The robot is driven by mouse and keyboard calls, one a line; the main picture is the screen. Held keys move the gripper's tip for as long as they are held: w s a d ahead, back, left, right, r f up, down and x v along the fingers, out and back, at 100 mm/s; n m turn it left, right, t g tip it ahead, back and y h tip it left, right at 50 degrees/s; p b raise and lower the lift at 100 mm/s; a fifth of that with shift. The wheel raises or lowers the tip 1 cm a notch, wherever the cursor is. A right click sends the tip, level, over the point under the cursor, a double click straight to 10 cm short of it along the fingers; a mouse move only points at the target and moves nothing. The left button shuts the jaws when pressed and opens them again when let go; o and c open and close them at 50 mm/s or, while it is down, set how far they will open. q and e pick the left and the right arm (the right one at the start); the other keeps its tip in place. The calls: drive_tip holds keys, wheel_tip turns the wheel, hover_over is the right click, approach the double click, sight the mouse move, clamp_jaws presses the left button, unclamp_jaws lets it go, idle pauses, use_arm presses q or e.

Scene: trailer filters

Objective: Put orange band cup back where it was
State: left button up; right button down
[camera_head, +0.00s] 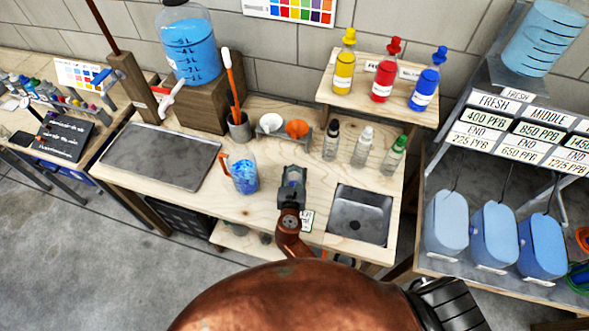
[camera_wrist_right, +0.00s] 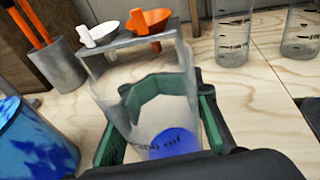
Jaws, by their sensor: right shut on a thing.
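My right gripper (camera_head: 291,195) is shut on a clear cup (camera_wrist_right: 150,100) above the wooden bench. In the right wrist view, the green-padded fingers (camera_wrist_right: 155,125) sit around its sides, and a little blue shows low in it with dark print. No orange band can be made out on the held cup. It looks small and partly covered by the gripper in the head view (camera_head: 293,176). My left gripper is not in view.
A blue-filled jug with an orange handle (camera_head: 243,177) stands left of the gripper. A sink (camera_head: 359,215) is right; a grey mat (camera_head: 160,156) left.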

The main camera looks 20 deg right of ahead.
sight(294, 182)
drive_tip(key=c, duration=1.4)
unclamp_jaws()
drive_tip(key=shift+f, duration=0.1)
drive_tip(key=p+v, duration=0.1)
drive_tip(key=v, duration=1.1)
